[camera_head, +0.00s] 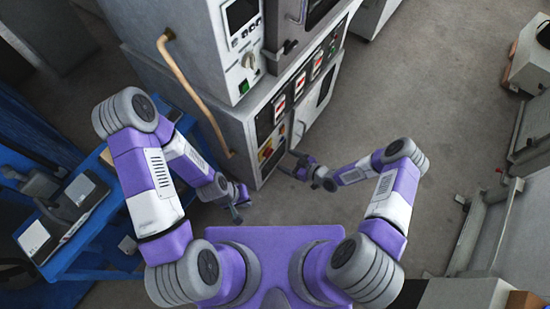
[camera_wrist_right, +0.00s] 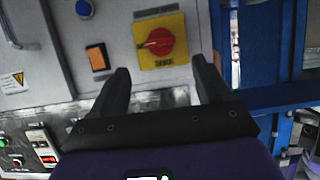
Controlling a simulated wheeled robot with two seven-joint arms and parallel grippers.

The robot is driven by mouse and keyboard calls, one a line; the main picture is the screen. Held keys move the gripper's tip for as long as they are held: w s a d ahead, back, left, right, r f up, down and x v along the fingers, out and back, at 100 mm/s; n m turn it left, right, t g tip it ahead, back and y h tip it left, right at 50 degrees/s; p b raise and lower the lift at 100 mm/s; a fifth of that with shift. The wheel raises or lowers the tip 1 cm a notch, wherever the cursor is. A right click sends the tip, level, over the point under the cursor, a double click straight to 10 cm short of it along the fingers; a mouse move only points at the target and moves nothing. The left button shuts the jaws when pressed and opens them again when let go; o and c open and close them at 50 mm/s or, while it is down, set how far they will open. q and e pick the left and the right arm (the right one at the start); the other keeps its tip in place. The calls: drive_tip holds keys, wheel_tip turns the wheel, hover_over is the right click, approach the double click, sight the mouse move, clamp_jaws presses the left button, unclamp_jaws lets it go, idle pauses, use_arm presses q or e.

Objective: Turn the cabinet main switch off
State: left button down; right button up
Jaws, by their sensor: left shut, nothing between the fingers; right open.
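The main switch (camera_wrist_right: 160,42) is a red rotary knob on a yellow square plate (camera_wrist_right: 176,24), on the cabinet's grey panel in the right wrist view. In the head view the yellow and red switch (camera_head: 266,152) shows small, low on the cabinet (camera_head: 238,125). My right gripper (camera_wrist_right: 162,75) is open and empty, its fingers pointing at the panel just below the switch in the wrist picture and apart from the knob as far as I can tell. In the head view the right gripper (camera_head: 290,170) is close to the cabinet front. My left gripper (camera_head: 238,212) is shut and empty, left of it.
Near the switch are an orange button (camera_wrist_right: 97,58) and a blue button (camera_wrist_right: 84,8). A tan pipe (camera_head: 190,88) runs down the cabinet's side. A blue workbench (camera_head: 75,235) stands at the left. The floor (camera_head: 400,100) right of the cabinet is clear.

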sight(270, 153)
drive_tip(key=b+x, duration=0.2)
drive_tip(key=x, duration=0.5)
drive_tip(key=shift+w+a, duration=0.1)
drive_tip(key=shift+a, duration=0.05)
drive_tip(key=c, duration=1)
drive_tip(key=shift+c, duration=0.2)
